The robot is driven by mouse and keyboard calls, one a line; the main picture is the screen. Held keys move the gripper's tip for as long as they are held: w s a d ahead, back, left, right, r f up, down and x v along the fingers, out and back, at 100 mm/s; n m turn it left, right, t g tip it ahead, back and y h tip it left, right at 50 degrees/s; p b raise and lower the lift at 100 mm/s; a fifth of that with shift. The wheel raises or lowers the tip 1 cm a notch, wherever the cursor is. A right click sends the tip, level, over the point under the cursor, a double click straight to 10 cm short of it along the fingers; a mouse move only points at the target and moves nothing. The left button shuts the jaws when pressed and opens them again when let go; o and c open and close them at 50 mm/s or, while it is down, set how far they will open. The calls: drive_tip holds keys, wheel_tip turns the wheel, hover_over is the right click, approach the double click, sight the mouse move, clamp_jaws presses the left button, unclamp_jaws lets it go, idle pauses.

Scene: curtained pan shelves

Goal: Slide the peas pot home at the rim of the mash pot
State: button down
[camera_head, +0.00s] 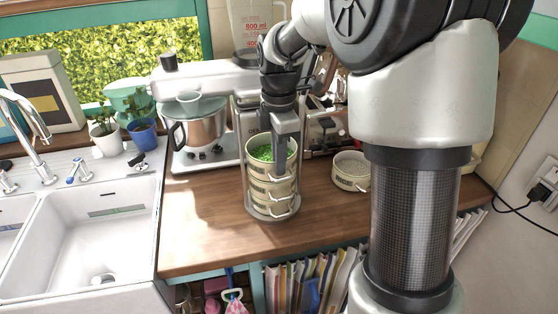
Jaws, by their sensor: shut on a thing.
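The peas pot (262,171) is a small cream tin with green peas showing in its open top. It is at the top of a stack of similar tins in a metal carrier frame on the wooden counter. My gripper (284,150) points down and is shut on the peas pot at its right side. The tin just below (264,189) has its contents hidden, so I cannot tell whether it is the mash pot. I cannot tell whether the peas pot is fully seated on its rim. The frame's base (272,216) rests on the counter.
A separate tin (350,171) stands right of the stack, partly behind my arm. A stand mixer (200,130) with a steel bowl is behind left. The counter (205,225) is clear left of the stack, up to the white sink (100,240).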

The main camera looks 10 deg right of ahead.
drive_tip(key=shift+f, duration=0.25)
idle(0.3)
drive_tip(key=c, duration=1.9)
unclamp_jaws()
drive_tip(key=shift+o, duration=0.2)
wheel_tip(320, 180, up, 18)
drive_tip(key=p, duration=0.1)
drive_tip(key=shift+f, duration=0.25)
